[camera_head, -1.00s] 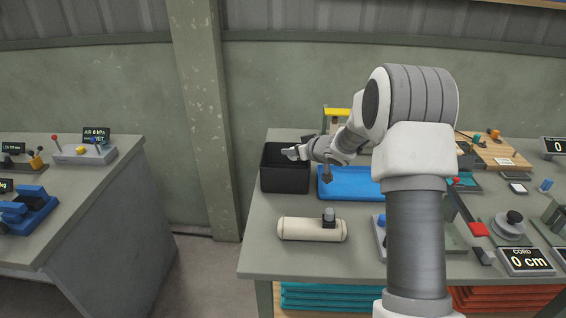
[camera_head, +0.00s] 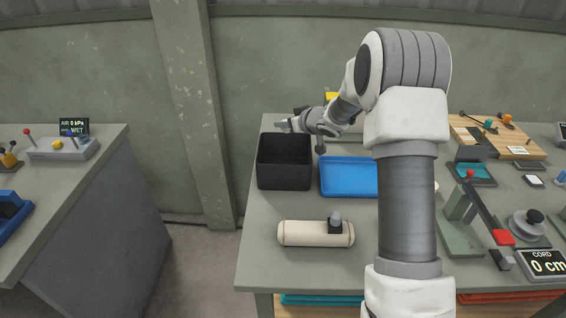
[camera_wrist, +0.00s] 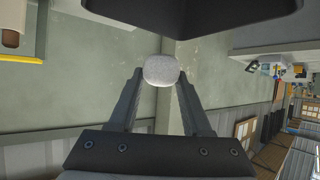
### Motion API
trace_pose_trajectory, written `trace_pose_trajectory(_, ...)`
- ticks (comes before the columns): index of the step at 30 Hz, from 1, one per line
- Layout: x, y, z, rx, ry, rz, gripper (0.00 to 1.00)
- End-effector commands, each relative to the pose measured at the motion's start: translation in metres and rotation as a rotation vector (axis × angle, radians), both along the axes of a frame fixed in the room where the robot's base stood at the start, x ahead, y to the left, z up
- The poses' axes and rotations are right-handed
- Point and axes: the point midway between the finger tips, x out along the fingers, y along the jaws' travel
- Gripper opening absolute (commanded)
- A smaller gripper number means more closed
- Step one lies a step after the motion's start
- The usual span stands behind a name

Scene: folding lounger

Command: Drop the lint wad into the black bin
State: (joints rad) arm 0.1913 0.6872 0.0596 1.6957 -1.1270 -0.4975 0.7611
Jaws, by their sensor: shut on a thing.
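The lint wad (camera_wrist: 161,70) is a small pale grey rounded lump in the wrist view. My gripper (camera_wrist: 160,76) is shut on it, with one dark finger on each side. In the head view my gripper (camera_head: 283,126) is at the back rim of the black bin, higher than the bin's front wall. The black bin (camera_head: 284,176) is an open box at the back left of the bench. Its dark edge also shows at the top of the wrist view (camera_wrist: 230,30). The wad cannot be made out in the head view.
A blue tray (camera_head: 347,178) lies right of the bin. A cream cylinder (camera_head: 305,233) with a dark valve lies in front on the grey bench (camera_head: 262,265). A red-tipped lever device (camera_head: 462,230) stands at right. A second bench (camera_head: 90,175) is at left across a gap.

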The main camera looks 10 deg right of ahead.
Motion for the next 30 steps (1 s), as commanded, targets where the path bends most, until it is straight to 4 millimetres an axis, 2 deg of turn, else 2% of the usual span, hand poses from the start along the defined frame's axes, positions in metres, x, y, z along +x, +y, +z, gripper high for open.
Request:
trace_pose_trajectory(15, 0.000, 0.000, -0.051, 0.000, -0.001, 0.000, 0.00)
trace_pose_trajectory(28, 0.000, 0.000, -0.056, 0.000, -0.001, 0.000, 0.00)
trace_pose_trajectory(29, 0.000, 0.000, -0.056, 0.000, -0.001, 0.000, 0.54)
trace_pose_trajectory(30, 0.000, 0.000, -0.056, 0.000, -0.001, 0.000, 0.61)
